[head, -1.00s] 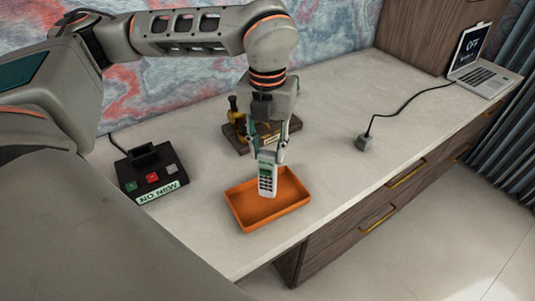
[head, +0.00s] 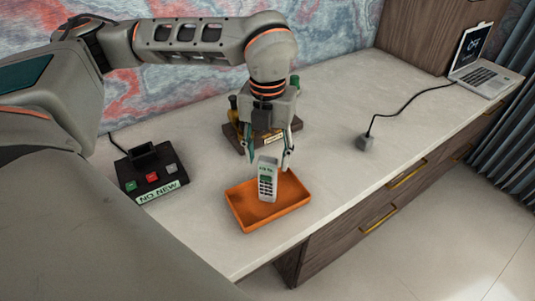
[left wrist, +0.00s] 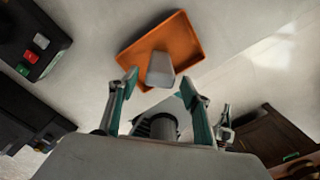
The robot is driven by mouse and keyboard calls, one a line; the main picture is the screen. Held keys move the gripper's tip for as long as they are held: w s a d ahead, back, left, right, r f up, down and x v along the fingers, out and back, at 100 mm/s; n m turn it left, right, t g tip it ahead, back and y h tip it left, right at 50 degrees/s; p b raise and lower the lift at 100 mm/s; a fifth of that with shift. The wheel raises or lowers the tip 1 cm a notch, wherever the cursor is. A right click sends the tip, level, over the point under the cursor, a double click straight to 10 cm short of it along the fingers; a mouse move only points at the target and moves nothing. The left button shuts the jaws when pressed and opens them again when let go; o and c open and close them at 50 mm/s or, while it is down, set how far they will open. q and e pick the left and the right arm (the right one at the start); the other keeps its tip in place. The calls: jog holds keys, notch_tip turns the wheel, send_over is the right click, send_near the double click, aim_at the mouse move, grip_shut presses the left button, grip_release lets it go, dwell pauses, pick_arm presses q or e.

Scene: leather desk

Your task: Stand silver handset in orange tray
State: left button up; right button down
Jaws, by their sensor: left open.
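The silver handset (head: 267,180) stands upright in the orange tray (head: 240,212), its keypad and green screen facing the head camera. In the left wrist view the handset (left wrist: 160,70) shows from its end, inside the tray (left wrist: 190,42). My left gripper (head: 268,161) is open, with its fingers apart just above and behind the handset's top. In the left wrist view the fingertips (left wrist: 158,82) lie to either side of the handset, with gaps between. My right gripper is not in view.
A black base unit (head: 150,180) labelled "NO NEW" stands to the left. A dark wooden stand (head: 290,135) is behind the gripper. A corded grey plug-like piece (head: 364,143) and a laptop (head: 480,75) are to the right. The desk between them is clear.

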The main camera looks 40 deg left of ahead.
pick_arm(q)
notch_tip(320, 180, up, 12)
jog(key=p, duration=0.1)
dwell(0.4)
dwell(0.5)
